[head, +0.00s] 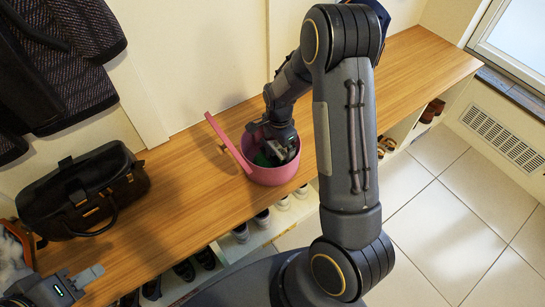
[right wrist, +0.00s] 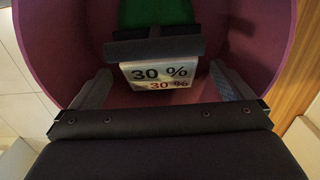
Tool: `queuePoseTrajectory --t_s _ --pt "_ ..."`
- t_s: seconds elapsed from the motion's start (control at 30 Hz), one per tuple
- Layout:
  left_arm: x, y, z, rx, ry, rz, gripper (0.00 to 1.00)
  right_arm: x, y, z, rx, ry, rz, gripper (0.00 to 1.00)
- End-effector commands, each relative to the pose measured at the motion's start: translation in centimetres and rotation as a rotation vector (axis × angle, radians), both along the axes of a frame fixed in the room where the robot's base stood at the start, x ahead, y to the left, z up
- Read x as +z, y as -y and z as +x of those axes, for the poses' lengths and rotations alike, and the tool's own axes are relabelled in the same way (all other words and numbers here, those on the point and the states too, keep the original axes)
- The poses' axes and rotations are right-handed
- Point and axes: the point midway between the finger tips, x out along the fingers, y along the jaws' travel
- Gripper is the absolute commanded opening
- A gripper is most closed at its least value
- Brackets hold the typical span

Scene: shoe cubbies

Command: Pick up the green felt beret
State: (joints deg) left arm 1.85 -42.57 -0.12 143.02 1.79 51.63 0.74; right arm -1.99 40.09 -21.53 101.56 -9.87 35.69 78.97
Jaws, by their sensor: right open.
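The green felt beret (head: 264,160) shows as a small green patch inside a round pink box (head: 272,178) on the wooden bench. In the right wrist view, part of the green (right wrist: 160,12) shows beyond a dark bar (right wrist: 152,46). A white card (right wrist: 158,74) reading "30 %" sits under that bar. My right gripper (head: 276,150) reaches down into the box. Its two fingers (right wrist: 164,88) are spread, with the card between them in the picture and no visible grip on the beret. My left gripper (head: 82,282) is at the lower left, away from the box; its jaw opening is unclear.
A pink lid or flat piece (head: 230,144) leans against the box's left side. A black handbag (head: 84,190) stands at the bench's left, below hanging dark coats (head: 60,60). Shoes (head: 262,216) fill the cubbies under the wooden bench (head: 190,180). Bare bench lies between bag and box.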

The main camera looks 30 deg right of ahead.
Motion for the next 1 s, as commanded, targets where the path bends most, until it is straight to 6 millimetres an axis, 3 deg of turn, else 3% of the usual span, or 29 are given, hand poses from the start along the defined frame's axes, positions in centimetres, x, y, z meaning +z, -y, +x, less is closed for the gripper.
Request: queuePoseTrajectory --t_s 0.03,0.17,0.43,0.8,1.0 --pt "-0.8 0.0 0.0 0.0 0.0 0.0 0.36 -1.4 -0.1 -0.1 -0.001 -0.004 0.001 1.0" --pt "-1.3 0.0 0.0 0.0 0.0 0.0 0.36 -3.0 -0.1 -0.1 0.0 -0.002 0.0 1.0" --pt "-1.2 0.0 0.0 0.0 0.0 0.0 0.36 -3.2 -0.1 0.0 0.0 0.0 0.0 0.99" --pt "-1.2 0.0 0.0 0.0 0.0 0.0 0.36 -3.1 -0.1 0.0 0.0 0.0 0.0 0.5" --pt "-1.2 0.0 0.0 0.0 0.0 0.0 0.36 -3.1 -0.1 0.0 0.0 0.0 0.0 0.5"
